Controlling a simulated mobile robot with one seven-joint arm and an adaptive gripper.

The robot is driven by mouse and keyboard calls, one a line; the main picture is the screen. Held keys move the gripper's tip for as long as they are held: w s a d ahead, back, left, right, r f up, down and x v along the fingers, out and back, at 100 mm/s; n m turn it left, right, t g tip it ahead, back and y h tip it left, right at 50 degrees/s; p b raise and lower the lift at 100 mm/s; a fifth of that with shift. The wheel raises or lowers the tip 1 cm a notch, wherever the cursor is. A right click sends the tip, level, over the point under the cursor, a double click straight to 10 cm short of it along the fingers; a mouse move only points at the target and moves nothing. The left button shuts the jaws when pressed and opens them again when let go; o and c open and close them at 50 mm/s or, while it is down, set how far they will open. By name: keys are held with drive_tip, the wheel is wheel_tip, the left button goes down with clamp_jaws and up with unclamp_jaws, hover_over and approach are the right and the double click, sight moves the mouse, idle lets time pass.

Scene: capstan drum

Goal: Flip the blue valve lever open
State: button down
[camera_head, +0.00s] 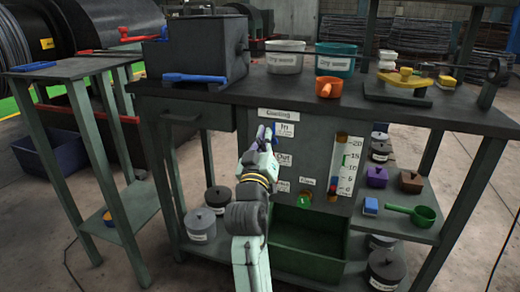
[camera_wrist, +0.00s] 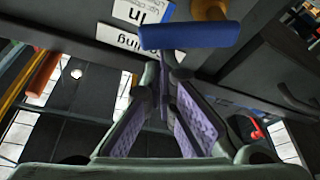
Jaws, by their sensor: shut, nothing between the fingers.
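The blue valve lever (camera_wrist: 190,36) is a blue bar in the wrist view. It lies crosswise in front of the gripper's fingertips, beside the "In" label and a brass-coloured fitting (camera_wrist: 208,10). In the head view the lever (camera_head: 262,131) is small and partly hidden by my gripper (camera_head: 266,143), at the "In" label on the panel. My gripper (camera_wrist: 170,68) is shut and empty, its purple-padded fingers meeting just short of or against the lever. I cannot tell whether they touch.
A green bin (camera_head: 307,240) stands under the panel.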

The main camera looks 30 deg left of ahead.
drive_tip(key=m+b, duration=0.1)
drive_tip(key=d+f+m+h+b, duration=0.1)
drive_tip(key=m+b, duration=0.1)
drive_tip(key=f+m+h+b, duration=0.1)
drive_tip(key=m, duration=0.1)
drive_tip(key=shift+w+d+t+b, duration=0.25)
drive_tip(key=shift+d+t+b, duration=0.05)
drive_tip(key=shift+t+b, duration=0.1)
idle(0.4)
